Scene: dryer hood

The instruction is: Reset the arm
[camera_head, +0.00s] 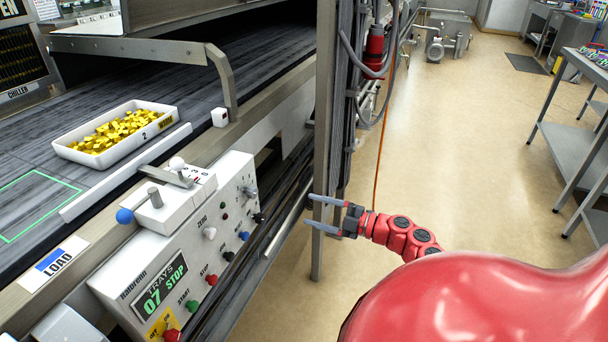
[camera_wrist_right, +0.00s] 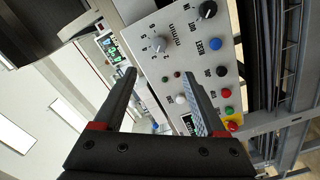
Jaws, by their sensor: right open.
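My right gripper (camera_head: 318,213) is open and empty in the head view. Its red arm reaches in from the lower right, and its two grey fingers point left toward the machine. In the right wrist view the gripper (camera_wrist_right: 165,95) shows two parted fingers with nothing between them. The control panel (camera_wrist_right: 185,50) lies beyond the fingers there. In the head view the control panel (camera_head: 215,240) is left of the gripper, with a gap visible between them. The left gripper is not in view.
A white tray of yellow pieces (camera_head: 64,153) sits on the dark conveyor belt (camera_head: 30,115). A blue-knobbed lever (camera_head: 125,215) tops the panel. A grey upright post (camera_head: 325,130) stands just beyond my gripper. Open floor (camera_head: 470,140) lies to the right, before a metal table (camera_head: 570,150).

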